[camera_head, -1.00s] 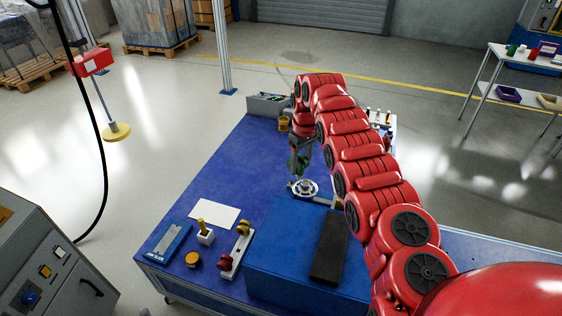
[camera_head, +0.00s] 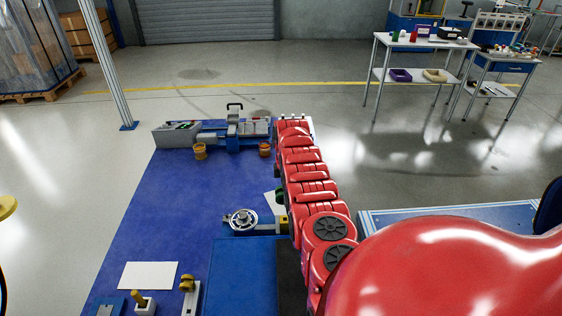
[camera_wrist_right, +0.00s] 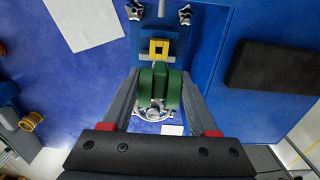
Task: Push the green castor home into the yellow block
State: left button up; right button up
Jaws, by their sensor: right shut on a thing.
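The green castor (camera_wrist_right: 160,88) is held between the two fingers of my right gripper (camera_wrist_right: 162,82) in the right wrist view. The yellow block (camera_wrist_right: 159,48) lies straight ahead of it on a blue fixture, its square opening showing. The castor's upper edge is very close to the block; I cannot tell whether they touch. In the head view a bit of the castor (camera_head: 280,197) shows beside my red arm, just beyond the yellow block (camera_head: 283,222). My arm hides the right gripper there. My left gripper is not in view.
A blue box (camera_head: 243,270) with a black pad (camera_wrist_right: 272,66) is nearer. A grey clamp device (camera_head: 248,127) and orange cups (camera_head: 200,151) stand at the table's far end. The left middle of the blue table is clear.

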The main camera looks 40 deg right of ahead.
jog(key=shift+w+f, duration=0.15)
jog(key=shift+f+b, duration=0.65)
jog(key=shift+b, duration=0.1)
notch_tip(320, 180, down, 4)
jog(key=b, duration=0.4)
jog(key=shift+f, duration=0.2)
jog(key=shift+f+b, duration=1.7)
jog(key=shift+b, duration=0.1)
dwell(0.7)
jog(key=o, duration=1.3)
jog(key=shift+o, duration=0.2)
jog(key=shift+r, duration=0.1)
jog(key=shift+r+p, duration=0.5)
jog(key=shift+r, duration=0.05)
notch_tip(320, 180, up, 16)
jog(key=shift+r, duration=0.15)
